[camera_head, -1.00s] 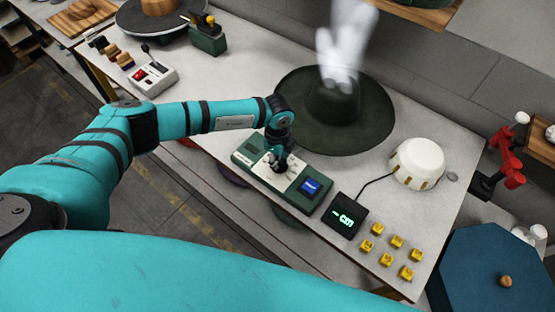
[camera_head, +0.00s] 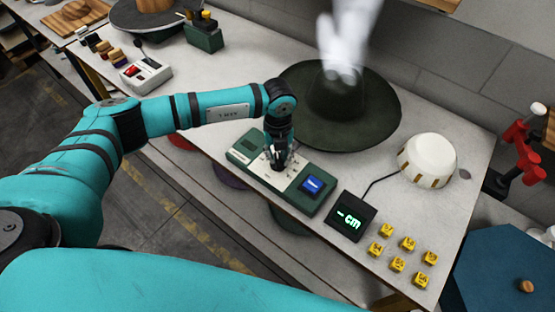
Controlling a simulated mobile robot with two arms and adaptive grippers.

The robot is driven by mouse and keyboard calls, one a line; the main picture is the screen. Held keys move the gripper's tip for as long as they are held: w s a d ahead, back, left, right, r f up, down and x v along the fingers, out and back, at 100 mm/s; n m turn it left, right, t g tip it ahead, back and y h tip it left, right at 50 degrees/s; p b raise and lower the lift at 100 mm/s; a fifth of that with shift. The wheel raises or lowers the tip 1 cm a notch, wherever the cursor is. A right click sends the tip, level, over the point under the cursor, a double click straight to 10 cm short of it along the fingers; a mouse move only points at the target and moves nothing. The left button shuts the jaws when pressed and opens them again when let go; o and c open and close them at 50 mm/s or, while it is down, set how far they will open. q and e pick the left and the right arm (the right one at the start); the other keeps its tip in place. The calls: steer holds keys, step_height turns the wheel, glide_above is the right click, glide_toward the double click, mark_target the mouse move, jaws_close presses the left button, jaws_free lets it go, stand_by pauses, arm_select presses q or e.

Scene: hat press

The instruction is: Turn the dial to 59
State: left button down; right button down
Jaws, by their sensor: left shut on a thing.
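The green dial box (camera_head: 247,171) with a pale face plate and a blue button sits near the front edge of the table. My left gripper (camera_head: 276,160) reaches down onto the dial in the middle of the pale plate and is shut on it. The dial itself and its number are mostly hidden under the fingers. A small black display (camera_head: 350,216) beside the box glows green and reads "- cm". My right gripper is not in view.
A dark green wide-brimmed hat (camera_head: 345,110) stands behind the box, with a white steam-like plume above it. A white dome (camera_head: 428,159) is at the right. Several yellow cubes (camera_head: 398,264) lie at the front right.

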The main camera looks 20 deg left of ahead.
mark_target(280, 159)
arm_select(q)
steer(key=m+b, duration=0.4)
steer(key=b, duration=0.1)
steer(key=m+b, duration=1)
steer(key=shift+d+f, duration=0.15)
steer(key=shift+d, duration=0.2)
steer(key=m+b, duration=0.2)
steer(key=m, duration=0.1)
steer(key=shift+s+r+m+b, duration=0.1)
steer(key=shift+r+m+b, duration=0.15)
steer(key=shift+m+b, duration=0.55)
steer(key=c, duration=1.2)
jaws_free()
steer(key=shift+c, duration=0.2)
step_height(280, 159, up, 12)
steer(key=shift+s+f, duration=0.1)
